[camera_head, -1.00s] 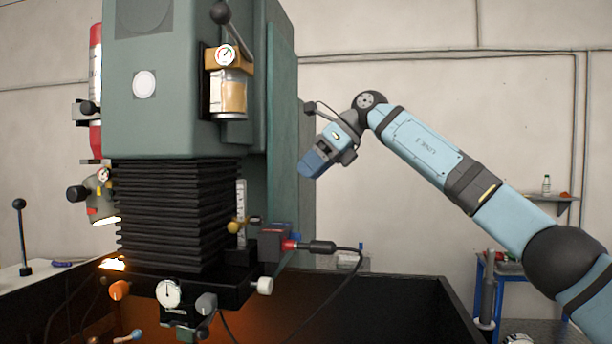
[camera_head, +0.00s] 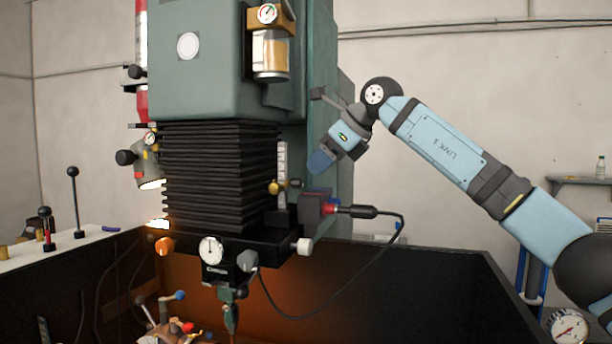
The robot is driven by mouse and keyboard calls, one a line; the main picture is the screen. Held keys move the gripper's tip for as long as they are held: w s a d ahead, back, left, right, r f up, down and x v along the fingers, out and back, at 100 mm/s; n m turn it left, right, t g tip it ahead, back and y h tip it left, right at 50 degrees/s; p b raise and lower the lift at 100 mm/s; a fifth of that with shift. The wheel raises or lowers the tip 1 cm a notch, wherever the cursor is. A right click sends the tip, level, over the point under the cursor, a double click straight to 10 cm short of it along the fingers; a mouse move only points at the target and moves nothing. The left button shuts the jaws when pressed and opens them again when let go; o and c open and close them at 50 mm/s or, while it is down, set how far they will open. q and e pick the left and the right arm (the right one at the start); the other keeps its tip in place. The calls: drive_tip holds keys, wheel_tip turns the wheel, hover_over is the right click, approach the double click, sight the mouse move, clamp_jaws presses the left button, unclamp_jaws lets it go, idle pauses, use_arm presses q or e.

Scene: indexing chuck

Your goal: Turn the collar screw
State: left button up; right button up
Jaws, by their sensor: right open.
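My right gripper (camera_head: 322,161) is open and empty. It hangs in the air just right of the green machine head (camera_head: 190,70), tilted down to the left. Below the head's black bellows (camera_head: 218,180) is a dark plate with an orange knob (camera_head: 164,245), a dial gauge (camera_head: 210,250), a grey knob (camera_head: 248,260) and a white knob (camera_head: 304,246). A spindle (camera_head: 230,305) hangs below it. A fixture with coloured lever knobs (camera_head: 180,328) shows at the bottom edge, partly cut off. I cannot tell which part is the collar screw. My left gripper is out of view.
A connector box (camera_head: 318,208) with a black cable (camera_head: 400,240) sticks out below my right gripper. Dark tray walls (camera_head: 430,275) surround the fixture. A pale ledge with upright levers (camera_head: 75,203) is at left.

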sight(306, 196)
drive_tip(key=x, duration=0.5)
drive_tip(key=shift+w+a+f+p, duration=0.1)
drive_tip(key=shift+w+f+p, duration=0.05)
drive_tip(key=shift+p, duration=0.15)
